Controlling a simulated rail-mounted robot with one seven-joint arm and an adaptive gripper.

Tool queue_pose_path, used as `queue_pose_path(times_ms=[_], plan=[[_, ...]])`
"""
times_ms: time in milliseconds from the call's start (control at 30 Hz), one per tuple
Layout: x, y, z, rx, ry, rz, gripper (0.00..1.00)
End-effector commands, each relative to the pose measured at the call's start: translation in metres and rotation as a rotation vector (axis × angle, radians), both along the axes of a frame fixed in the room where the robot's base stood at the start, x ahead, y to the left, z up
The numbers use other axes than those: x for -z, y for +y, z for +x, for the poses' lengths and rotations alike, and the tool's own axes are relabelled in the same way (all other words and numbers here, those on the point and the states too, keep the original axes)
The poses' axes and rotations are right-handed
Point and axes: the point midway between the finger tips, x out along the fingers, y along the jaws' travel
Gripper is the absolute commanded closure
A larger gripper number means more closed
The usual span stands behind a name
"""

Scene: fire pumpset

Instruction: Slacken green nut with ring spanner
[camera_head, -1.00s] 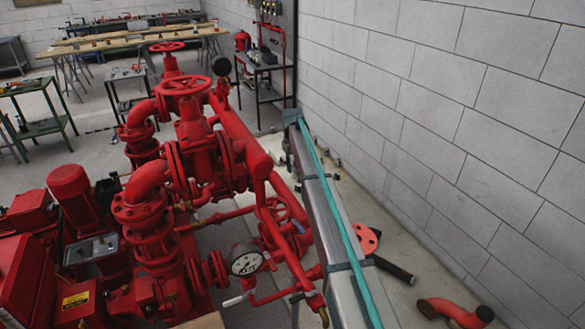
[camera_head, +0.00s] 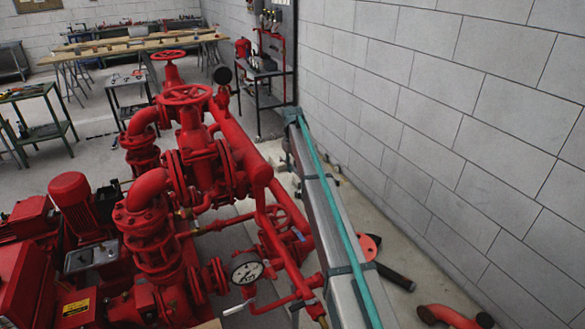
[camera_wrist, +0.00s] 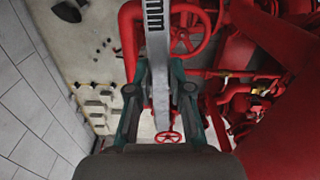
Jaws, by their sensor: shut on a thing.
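A flat grey spanner (camera_wrist: 158,60) with black markings runs up and out of the top of the wrist view. Its ring end is not visible. My gripper (camera_wrist: 160,84) is shut on the spanner, with a dark green finger on each side of it. The spanner is in front of red pipework and a red handwheel. I cannot make out the green nut in either view. My gripper and the spanner cannot be made out in the head view.
The red pumpset fills the left of the head view, with a large handwheel (camera_head: 186,95) and a pressure gauge (camera_head: 246,268). A block wall (camera_head: 450,130) closes off the right. Loose red pipe pieces (camera_head: 452,316) lie on the floor beside it. Worktables stand at the back.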

Motion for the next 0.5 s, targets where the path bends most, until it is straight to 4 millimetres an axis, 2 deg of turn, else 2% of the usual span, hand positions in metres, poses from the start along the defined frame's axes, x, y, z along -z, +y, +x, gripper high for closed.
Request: queue_pose_path(times_ms=[500], plan=[[0.004,-0.0012,0.0005,0.008,0.0,0.0,1.0]])
